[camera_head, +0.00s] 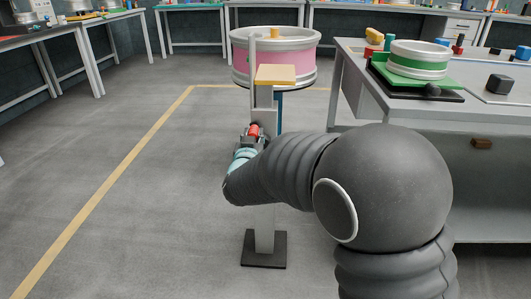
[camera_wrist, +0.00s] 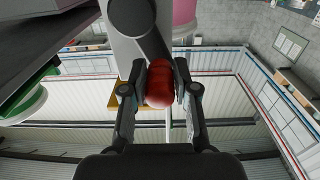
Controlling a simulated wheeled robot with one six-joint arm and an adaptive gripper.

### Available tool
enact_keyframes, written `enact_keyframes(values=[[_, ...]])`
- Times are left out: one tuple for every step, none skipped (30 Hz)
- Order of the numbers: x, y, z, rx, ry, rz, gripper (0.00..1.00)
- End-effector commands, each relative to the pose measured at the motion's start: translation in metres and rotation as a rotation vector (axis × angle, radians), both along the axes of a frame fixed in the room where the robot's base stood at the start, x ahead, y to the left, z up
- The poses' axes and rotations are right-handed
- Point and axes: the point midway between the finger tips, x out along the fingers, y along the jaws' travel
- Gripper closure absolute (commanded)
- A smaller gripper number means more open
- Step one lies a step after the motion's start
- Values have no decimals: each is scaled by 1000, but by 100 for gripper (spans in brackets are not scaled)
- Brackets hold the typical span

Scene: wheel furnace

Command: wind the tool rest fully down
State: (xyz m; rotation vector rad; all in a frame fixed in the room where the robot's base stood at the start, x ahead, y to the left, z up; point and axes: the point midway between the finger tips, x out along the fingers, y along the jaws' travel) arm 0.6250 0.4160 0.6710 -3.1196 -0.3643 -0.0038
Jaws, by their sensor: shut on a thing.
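The tool rest (camera_head: 276,75) is a tan flat top on a pale grey upright post (camera_head: 265,225) with a dark square foot. It stands in front of the pink-sided wheel (camera_head: 273,62). A red crank handle (camera_head: 254,130) sits at the near side of the post. In the wrist view the red handle (camera_wrist: 160,83) is between both fingers of my gripper (camera_wrist: 160,90), which is shut on it. A dark crank arm (camera_wrist: 141,22) runs from the handle across the grey post. My arm hides part of the post in the head view.
A workbench (camera_head: 350,60) on the right carries a green-and-white round piece (camera_head: 418,60) on a green base and several small items. Other benches line the back. The floor to the left is clear, with a yellow line (camera_head: 120,155).

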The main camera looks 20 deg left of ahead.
Motion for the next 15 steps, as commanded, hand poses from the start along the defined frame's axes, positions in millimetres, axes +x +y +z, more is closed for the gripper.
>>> enact_keyframes(values=[[1,-5,-3,-3,10,-4,100],[1,-6,-3,-3,10,-4,100],[2,-7,-2,-4,10,-3,100],[1,-7,-2,-4,10,-2,100],[1,-6,-2,-4,10,0,100],[1,-5,-1,-4,9,1,100],[1,-5,-1,-4,9,1,100],[0,-4,-1,-4,9,2,100],[0,-4,-1,-4,9,3,100],[0,-4,-1,-4,8,3,100],[0,-4,-1,-4,8,4,100],[0,-4,-1,-4,8,4,100],[0,-4,-1,-4,8,4,100],[1,-5,-1,-4,7,4,100],[1,-7,-1,-3,8,4,100]])
